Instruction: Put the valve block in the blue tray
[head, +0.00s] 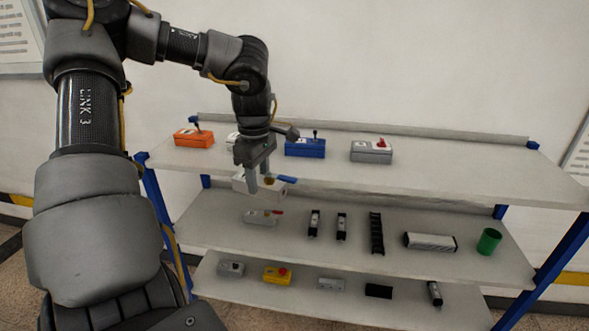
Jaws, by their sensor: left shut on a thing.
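My left gripper (262,188) points down in front of the shelf rack, between the top and middle shelves in the picture. It is shut on a pale block with a brass-coloured spot and a blue lever (287,179), which looks like the valve block. The fingers hide part of this block. A similar pale block with a red lever (262,216) lies on the middle shelf below it. I see no clear blue tray; a blue box with a black stick (305,149) stands on the top shelf. My right gripper is not in view.
The top shelf (450,167) also holds an orange box (193,138) and a grey box (371,152); its right part is clear. The bottom shelf holds a yellow box (277,276) and several small parts.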

